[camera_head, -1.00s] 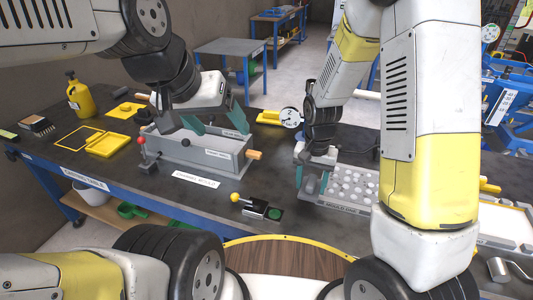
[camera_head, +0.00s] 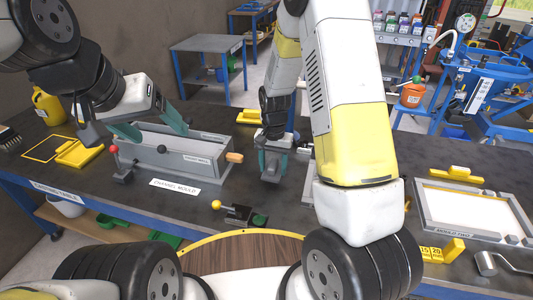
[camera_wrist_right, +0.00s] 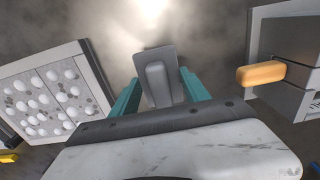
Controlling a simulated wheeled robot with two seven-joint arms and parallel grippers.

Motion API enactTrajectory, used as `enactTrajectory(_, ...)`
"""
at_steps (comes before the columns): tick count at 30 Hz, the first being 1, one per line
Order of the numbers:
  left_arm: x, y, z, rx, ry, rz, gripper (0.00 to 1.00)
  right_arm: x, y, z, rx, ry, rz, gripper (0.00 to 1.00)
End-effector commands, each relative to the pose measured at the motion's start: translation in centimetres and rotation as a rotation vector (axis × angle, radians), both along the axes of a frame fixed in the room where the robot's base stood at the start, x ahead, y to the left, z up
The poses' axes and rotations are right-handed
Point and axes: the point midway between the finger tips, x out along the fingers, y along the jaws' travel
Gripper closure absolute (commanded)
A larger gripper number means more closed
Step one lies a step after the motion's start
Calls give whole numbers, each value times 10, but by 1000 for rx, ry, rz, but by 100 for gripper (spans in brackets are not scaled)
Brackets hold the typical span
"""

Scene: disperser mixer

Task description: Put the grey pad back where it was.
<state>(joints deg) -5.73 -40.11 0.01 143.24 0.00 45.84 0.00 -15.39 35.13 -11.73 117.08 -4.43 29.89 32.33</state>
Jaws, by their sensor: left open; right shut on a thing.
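The grey pad (camera_wrist_right: 157,75), a flat grey piece with a raised grip, sits between the teal fingers of my right gripper (camera_wrist_right: 160,88). In the head view my right gripper (camera_head: 272,163) is shut on the pad, close to the right end of the grey channel mould (camera_head: 185,163). I cannot tell whether the pad touches the table. My left gripper (camera_head: 158,134) is open and empty, its teal fingers spread above the channel mould's left part. The place the pad came from cannot be identified.
The pebble-studded panel (camera_wrist_right: 45,95) is mostly hidden behind my right arm in the head view. An orange handle (camera_head: 234,157) sticks out of the mould. A small yellow-knobbed device (camera_head: 240,214) stands in front. A framed tray (camera_head: 428,208) lies at right.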

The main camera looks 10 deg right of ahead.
Motion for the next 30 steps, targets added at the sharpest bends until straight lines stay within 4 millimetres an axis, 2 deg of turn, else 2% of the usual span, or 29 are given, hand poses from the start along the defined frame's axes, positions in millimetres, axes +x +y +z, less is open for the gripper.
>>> enactTrajectory(3,0,0,0,0,0,0,25,17,-2,-2,0,0,1,84)
enactTrajectory(10,0,0,0,0,0,0,25,32,-4,-5,0,1,1,84)
enactTrajectory(16,0,0,0,0,0,0,25,30,-4,-36,-1,4,1,84)
enactTrajectory(27,0,0,0,0,0,0,25,30,-3,-41,0,0,1,84)
enactTrajectory(28,0,0,0,0,0,0,25,30,-3,-41,0,0,1,44)
enactTrajectory(30,0,0,0,0,0,0,25,30,-3,-41,0,0,1,31)
